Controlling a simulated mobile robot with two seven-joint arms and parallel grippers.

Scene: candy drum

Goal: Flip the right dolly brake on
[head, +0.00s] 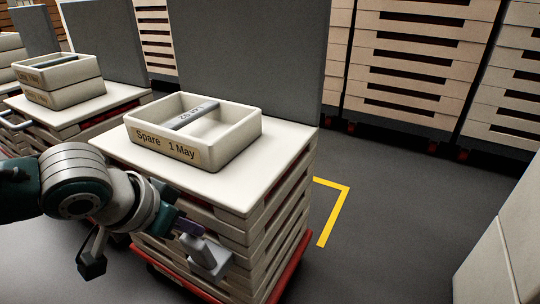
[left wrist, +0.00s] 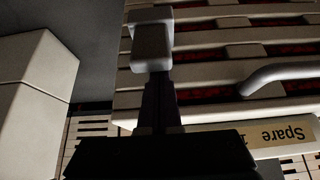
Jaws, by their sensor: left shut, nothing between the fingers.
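A red dolly (head: 291,270) carries a stack of cream trays (head: 255,225); its red edge shows at the bottom of the head view. My right gripper is not in view.
An open box labelled "Spare 1 May" (head: 196,151) sits on the stack's white top, with a grey bar across it. Another stack with boxes (head: 63,97) stands at left. A pale block (head: 497,262) is at lower right. Floor with a yellow corner mark (head: 335,205) is clear.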

